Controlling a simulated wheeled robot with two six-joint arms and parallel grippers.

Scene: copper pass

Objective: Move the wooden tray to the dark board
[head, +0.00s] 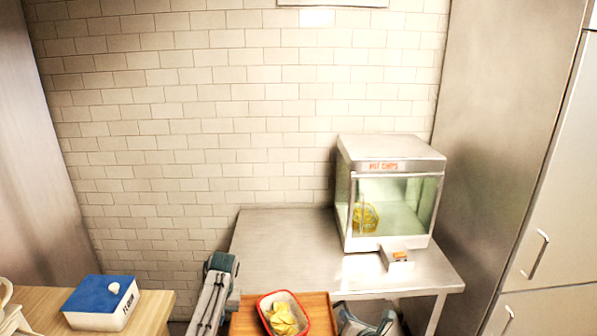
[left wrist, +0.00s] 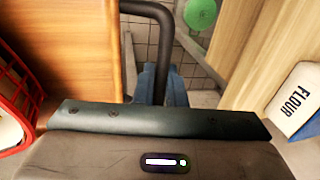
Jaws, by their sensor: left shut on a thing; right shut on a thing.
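The wooden tray (head: 240,322) is at the bottom of the head view, in front of the steel table, with its near part cut off. A red-rimmed dish (head: 264,311) of yellow chips sits on it. My left gripper (head: 233,300) is at the tray's left side, shut on it. In the left wrist view the tray's wooden side (left wrist: 88,45) and a dark curved handle (left wrist: 152,9) show beyond my gripper. My right gripper (head: 345,316) is at the tray's right side, shut on it; its contact is partly hidden. I cannot make out the dark board.
A steel table (head: 285,235) stands ahead, bearing a glass-fronted hot chips cabinet (head: 392,165). A wooden counter (head: 150,312) at left holds a blue-lidded flour box (head: 100,303). Steel cupboards (head: 510,150) rise at right. The table's left part is clear.

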